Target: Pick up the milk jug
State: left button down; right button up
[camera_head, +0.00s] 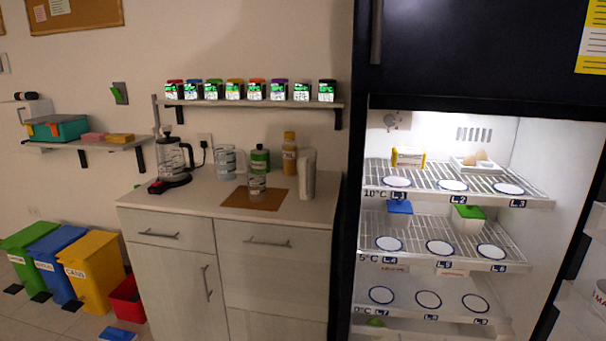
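No thing in view is plainly marked as the milk jug. A white container (599,298) with dark lettering shows at the right edge, by the fridge door, cut off by the frame. On the counter, a clear grey-blue jug-like vessel (225,162) stands at the back, and a tall whitish container (307,175) stands at the right end. I cannot tell whether any of these is the milk jug. Neither of my grippers is in view.
The fridge (540,204) is open, with plates on its wire shelves. The counter (205,196) holds a kettle (174,158), a green bottle (260,160), an amber bottle (290,155) and a small jar (257,184) on a brown mat. Coloured bins (92,272) stand left; floor shows beside them.

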aim_at(308, 157)
jog(key=i+j, duration=0.2)
jog(key=j, duration=0.15)
jog(key=i+j+z, duration=0.15)
jog(key=i+j, duration=0.3)
jog(key=j, duration=0.25)
jog(key=i+j+z, duration=0.15)
jog(key=j, duration=0.2)
jog(key=i+j, duration=0.25)
jog(key=j, duration=0.15)
jog(key=i+j+z, duration=0.1)
jog(key=j, duration=0.25)
jog(key=i, duration=0.05)
